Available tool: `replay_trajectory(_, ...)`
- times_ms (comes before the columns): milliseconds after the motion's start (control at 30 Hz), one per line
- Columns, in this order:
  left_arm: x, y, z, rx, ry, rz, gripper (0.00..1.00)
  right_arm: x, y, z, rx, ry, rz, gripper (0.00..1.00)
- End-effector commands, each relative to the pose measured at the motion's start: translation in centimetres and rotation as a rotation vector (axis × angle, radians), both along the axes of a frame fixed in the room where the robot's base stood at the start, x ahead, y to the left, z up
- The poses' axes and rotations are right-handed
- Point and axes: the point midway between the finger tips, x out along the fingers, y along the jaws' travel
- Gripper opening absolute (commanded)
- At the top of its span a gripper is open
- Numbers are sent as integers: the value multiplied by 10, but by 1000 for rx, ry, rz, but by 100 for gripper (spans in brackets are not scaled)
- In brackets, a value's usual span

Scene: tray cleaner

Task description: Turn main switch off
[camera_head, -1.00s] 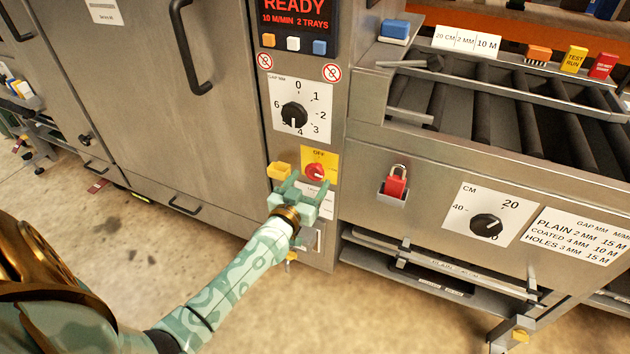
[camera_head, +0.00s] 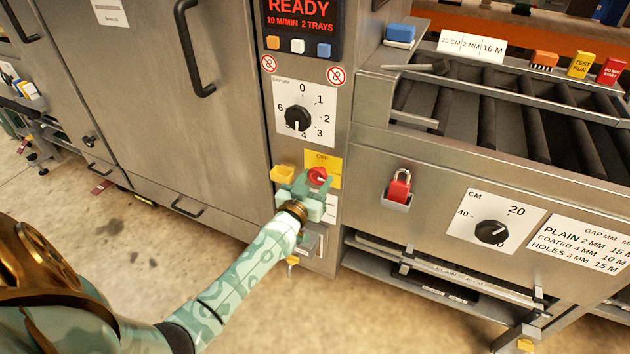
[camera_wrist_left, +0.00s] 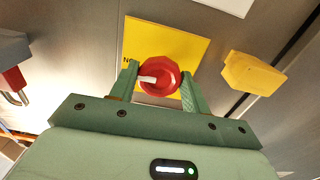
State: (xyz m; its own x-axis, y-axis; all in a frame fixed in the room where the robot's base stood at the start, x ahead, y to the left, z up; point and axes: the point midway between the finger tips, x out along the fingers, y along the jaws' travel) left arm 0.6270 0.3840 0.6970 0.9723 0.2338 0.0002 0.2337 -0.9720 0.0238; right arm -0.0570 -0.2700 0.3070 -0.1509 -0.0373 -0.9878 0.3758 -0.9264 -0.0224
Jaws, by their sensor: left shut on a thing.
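The main switch is a red round knob (camera_head: 317,175) on a yellow plate (camera_head: 335,168) on the machine's front panel, below the gap dial. In the left wrist view the knob (camera_wrist_left: 160,77) has a white pointer mark that points to the left of that picture. My left gripper (camera_head: 312,186) is shut on the knob, with one green finger on each side of it in the left wrist view (camera_wrist_left: 160,82). The gripper covers the lower part of the plate, and most of the plate's lettering cannot be read. My right gripper is not in view.
A yellow block (camera_head: 282,173) sticks out of the panel just left of the switch. A red padlock (camera_head: 399,187) sits in a holder to the right. The gap dial (camera_head: 298,118) is above. The display (camera_head: 303,22) reads READY.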

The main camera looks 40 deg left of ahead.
Motion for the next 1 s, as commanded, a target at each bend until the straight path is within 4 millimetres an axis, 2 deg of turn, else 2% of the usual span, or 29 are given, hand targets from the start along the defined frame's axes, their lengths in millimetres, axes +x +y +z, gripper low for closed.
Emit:
replay_trajectory(267, 0, 0, 2, -137, -33, -1, 24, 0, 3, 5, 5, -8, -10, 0)
replay_trajectory(1000, 0, -2, 1, -809, -194, 0, 24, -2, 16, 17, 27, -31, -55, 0)
